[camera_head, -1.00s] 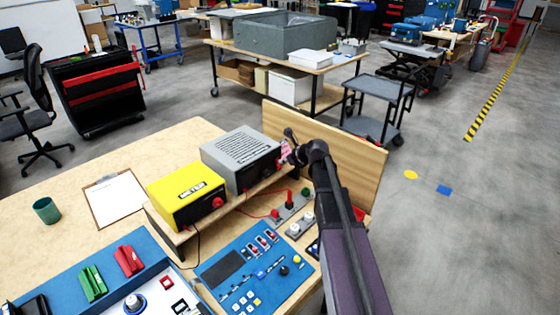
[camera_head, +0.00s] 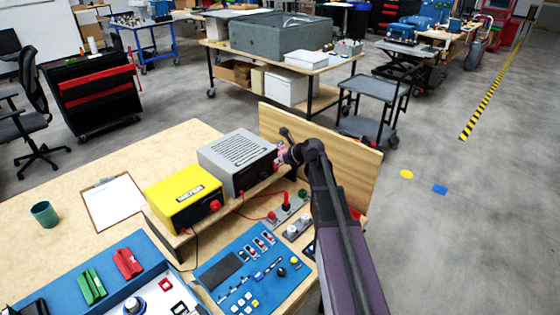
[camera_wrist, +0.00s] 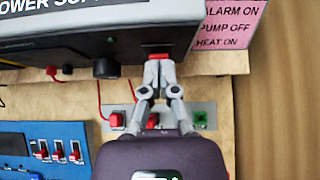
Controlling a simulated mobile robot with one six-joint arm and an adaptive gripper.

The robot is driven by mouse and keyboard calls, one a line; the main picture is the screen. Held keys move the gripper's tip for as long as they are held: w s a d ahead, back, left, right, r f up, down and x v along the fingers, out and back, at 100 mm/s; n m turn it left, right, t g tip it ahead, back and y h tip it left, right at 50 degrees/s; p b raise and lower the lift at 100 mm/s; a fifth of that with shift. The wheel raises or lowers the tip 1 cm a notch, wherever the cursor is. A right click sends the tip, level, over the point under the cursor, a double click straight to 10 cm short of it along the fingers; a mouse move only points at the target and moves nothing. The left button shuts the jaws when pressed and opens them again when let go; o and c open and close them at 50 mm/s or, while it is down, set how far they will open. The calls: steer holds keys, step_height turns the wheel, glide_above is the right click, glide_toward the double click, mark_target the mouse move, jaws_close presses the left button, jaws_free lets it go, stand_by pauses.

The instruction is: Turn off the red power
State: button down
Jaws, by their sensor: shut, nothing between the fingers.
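The grey power supply (camera_head: 238,160) stands on a wooden riser. A red power switch (camera_wrist: 158,57) sits at the right of the panel. My gripper (camera_wrist: 158,68) is shut and empty, with its fingertips at the red switch, overlapping its lower edge. Whether they press on it cannot be told. In the head view my arm reaches the right end of the power supply, and the switch is not clear there.
A yellow meter (camera_head: 184,197) stands left of the power supply. A pink note (camera_wrist: 222,25) reads alarm on, pump off, heat on. Below are a grey plate with red and green terminals (camera_wrist: 200,118) and a blue control panel (camera_head: 240,275). A wooden board (camera_head: 345,165) stands behind.

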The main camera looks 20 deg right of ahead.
steer(key=shift+s+d, duration=0.1)
steer(key=shift+s, duration=0.05)
steer(key=w+r+p+v, duration=0.1)
steer(key=p+v, duration=0.8)
steer(key=v, duration=0.3)
steer(key=shift+s+r, duration=0.3)
steer(key=shift+r, duration=0.1)
stand_by(0.7)
steer(key=s+a+f+n+g+h, duration=0.2)
steer(key=s+a+f+n+g, duration=0.1)
steer(key=s+n, duration=0.8)
steer(key=s+a+f+n+g+h, duration=0.3)
steer(key=s+a+n, duration=0.4)
steer(key=n, duration=1.1)
steer(key=s+f+g, duration=0.1)
steer(key=s+g, duration=0.1)
steer(key=s, duration=0.2)
steer(key=shift+s+a+n+g, duration=0.3)
steer(key=shift+s, duration=0.05)
